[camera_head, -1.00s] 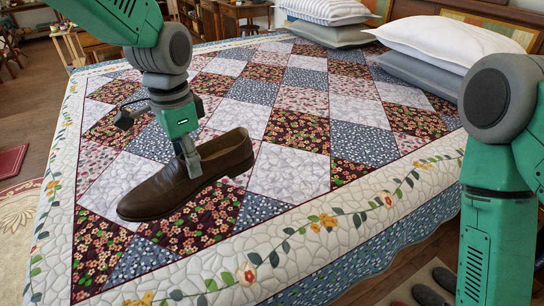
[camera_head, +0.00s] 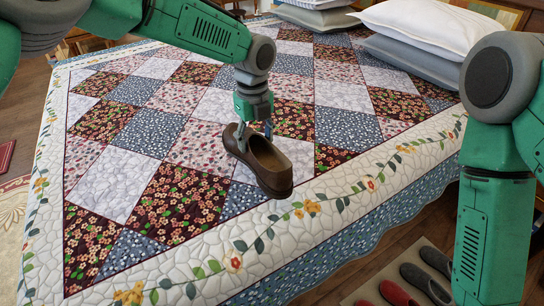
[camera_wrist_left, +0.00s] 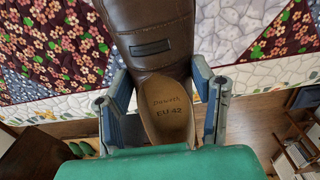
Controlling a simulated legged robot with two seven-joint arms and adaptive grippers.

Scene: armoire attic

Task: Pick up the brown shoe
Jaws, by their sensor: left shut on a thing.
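The brown shoe (camera_head: 277,172) is over the near part of the quilted bed in the head view. Its dark opening faces up and one end points toward me. My left gripper (camera_head: 251,131) comes down onto the shoe's far end and is shut on it. In the left wrist view the shoe (camera_wrist_left: 158,60) lies between the two blue-padded fingers (camera_wrist_left: 165,100), with its tan insole marked EU 42 showing. I cannot tell whether the shoe's sole is clear of the quilt. My right arm shows at the right, but its gripper is out of view.
The patchwork quilt (camera_head: 120,180) covers a wide bed with free room around the shoe. White and grey pillows (camera_head: 435,35) are stacked at the far right. Several slippers (camera_head: 428,283) rest on a mat on the wooden floor at the lower right.

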